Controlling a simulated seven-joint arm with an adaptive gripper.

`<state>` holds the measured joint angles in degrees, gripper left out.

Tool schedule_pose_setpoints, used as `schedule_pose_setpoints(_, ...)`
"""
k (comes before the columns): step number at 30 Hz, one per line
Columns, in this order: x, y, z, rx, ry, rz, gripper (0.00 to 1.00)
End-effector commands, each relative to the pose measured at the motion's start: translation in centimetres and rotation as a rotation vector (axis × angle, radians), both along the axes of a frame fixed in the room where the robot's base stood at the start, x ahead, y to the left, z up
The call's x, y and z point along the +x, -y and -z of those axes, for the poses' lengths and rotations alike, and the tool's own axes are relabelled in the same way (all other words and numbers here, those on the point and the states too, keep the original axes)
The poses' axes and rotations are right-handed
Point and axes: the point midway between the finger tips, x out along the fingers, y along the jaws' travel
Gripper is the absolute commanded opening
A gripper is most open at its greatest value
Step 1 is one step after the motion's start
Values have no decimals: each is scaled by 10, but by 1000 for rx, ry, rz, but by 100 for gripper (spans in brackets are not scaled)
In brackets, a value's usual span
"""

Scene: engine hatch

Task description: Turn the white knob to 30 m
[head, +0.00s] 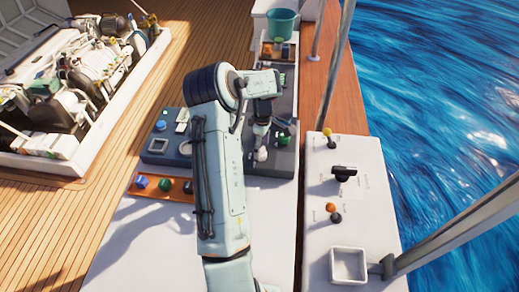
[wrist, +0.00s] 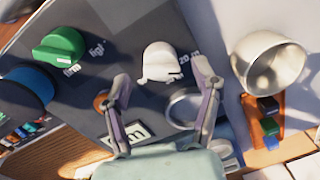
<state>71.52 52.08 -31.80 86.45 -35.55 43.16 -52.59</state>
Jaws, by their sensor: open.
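The white knob (wrist: 160,63) sits on a dark grey panel (wrist: 110,25) and shows near the middle of the wrist view. A label reading about "20 m" is printed beside it. My gripper (wrist: 162,76) is open, with one finger on each side of the picture below and around the knob. I see no clear contact between the fingers and the knob. In the head view my gripper (head: 262,128) hangs over the dark panel, and a white shape there (head: 261,154) looks like the knob. My arm hides part of the panel.
A green knob (wrist: 60,46) and a blue knob (wrist: 30,84) are on the same panel. A shiny metal cup-like part (wrist: 270,62) stands at the right of the wrist view. A white console (head: 350,215) with a black knob (head: 343,173) is at the right in the head view.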

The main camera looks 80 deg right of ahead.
Motion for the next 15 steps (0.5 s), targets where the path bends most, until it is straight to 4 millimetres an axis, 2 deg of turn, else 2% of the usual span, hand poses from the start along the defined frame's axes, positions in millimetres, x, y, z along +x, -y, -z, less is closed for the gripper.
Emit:
schedule_pose_setpoints(5,1,-1,19,1,0,0,63)
schedule_pose_setpoints(13,1,-1,22,-1,1,-1,63)
schedule_pose_setpoints(14,1,-1,22,-1,1,-1,60)
schedule_pose_setpoints(15,1,-1,22,-1,1,-1,48)
